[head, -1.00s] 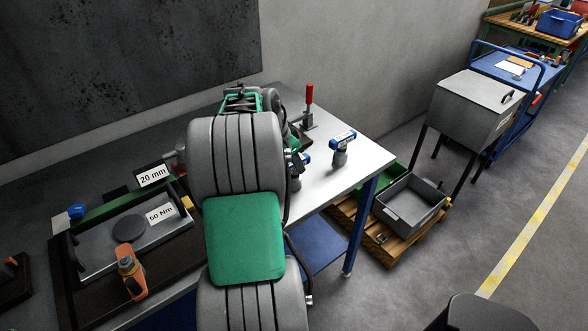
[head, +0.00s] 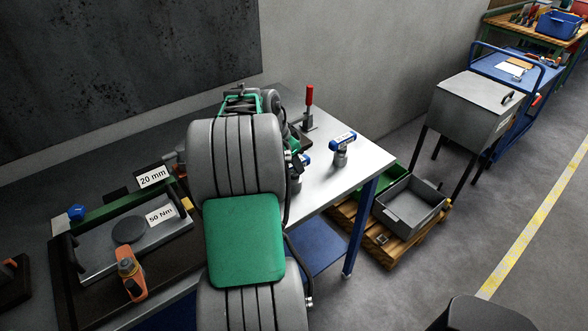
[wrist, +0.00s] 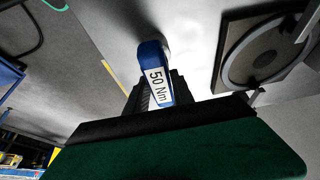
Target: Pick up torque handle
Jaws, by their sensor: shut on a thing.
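A blue torque handle (wrist: 152,58) with a white "50 Nm" label sits between the dark fingers of my gripper (wrist: 160,90) in the wrist view. The gripper is shut on it. In the head view my arm hides most of the gripper. A blue and white piece (head: 304,159) shows just right of the arm, partly hidden. Another blue handle (head: 342,142) with a white label stands upright on the light table top, apart from my arm. Its label is too small to read.
A tray (head: 95,250) with a "50 Nm" card and an orange tool lies on the table at left. A red-handled clamp (head: 309,105) stands behind the handles. A grey bin (head: 410,205) sits on a pallet beyond the table's right edge.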

